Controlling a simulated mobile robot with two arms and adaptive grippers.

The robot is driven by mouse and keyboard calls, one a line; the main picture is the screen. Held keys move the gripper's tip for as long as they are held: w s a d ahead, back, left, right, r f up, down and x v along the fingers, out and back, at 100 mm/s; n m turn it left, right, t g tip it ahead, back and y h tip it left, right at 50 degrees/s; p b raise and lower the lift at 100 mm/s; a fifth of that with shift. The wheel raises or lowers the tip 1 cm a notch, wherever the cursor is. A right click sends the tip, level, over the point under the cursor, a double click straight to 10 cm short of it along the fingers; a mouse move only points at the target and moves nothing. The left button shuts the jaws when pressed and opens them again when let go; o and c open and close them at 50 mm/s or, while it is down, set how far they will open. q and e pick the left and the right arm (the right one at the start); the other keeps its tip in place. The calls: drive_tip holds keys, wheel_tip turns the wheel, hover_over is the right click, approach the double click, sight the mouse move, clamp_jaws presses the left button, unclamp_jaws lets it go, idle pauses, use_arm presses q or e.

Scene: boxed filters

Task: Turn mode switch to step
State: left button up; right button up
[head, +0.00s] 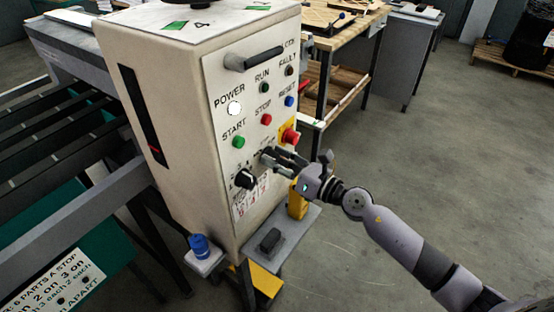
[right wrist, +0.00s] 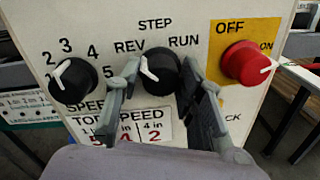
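The mode switch (right wrist: 162,70) is a black round knob on the white panel, with a white pointer line. Its pointer is tilted up and left, towards REV; STEP is printed above and RUN to the right. My right gripper (right wrist: 160,84) has one finger on each side of the knob, with the tips appearing against its edges. In the head view my right gripper (head: 272,158) is at the panel (head: 250,115), and its fingers hide the mode switch. My left gripper is not in view.
The speed knob (right wrist: 73,80) is left of the mode switch, and the red OFF/ON knob (right wrist: 246,63) on yellow is to its right. Buttons such as the green START (head: 239,142) are higher up. A grey ledge (head: 290,240) juts out below.

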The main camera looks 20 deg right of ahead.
drive_tip(key=c, duration=0.7)
drive_tip(key=m+p, duration=0.1)
drive_tip(key=m, duration=0.1)
drive_tip(key=m+p, duration=0.1)
drive_tip(key=p, duration=0.1)
drive_tip(key=shift+r+m, duration=0.2)
drive_tip(key=shift+m, duration=0.2)
drive_tip(key=shift+m+g+p, duration=0.3)
drive_tip(key=shift+m+p, duration=0.65)
drive_tip(key=shift+m, duration=0.15)
drive_tip(key=shift+f+m+p, duration=0.15)
drive_tip(key=shift+m+p, duration=0.6)
drive_tip(key=shift+m, duration=0.55)
drive_tip(key=o, duration=1.2)
drive_tip(key=shift+c, duration=0.2)
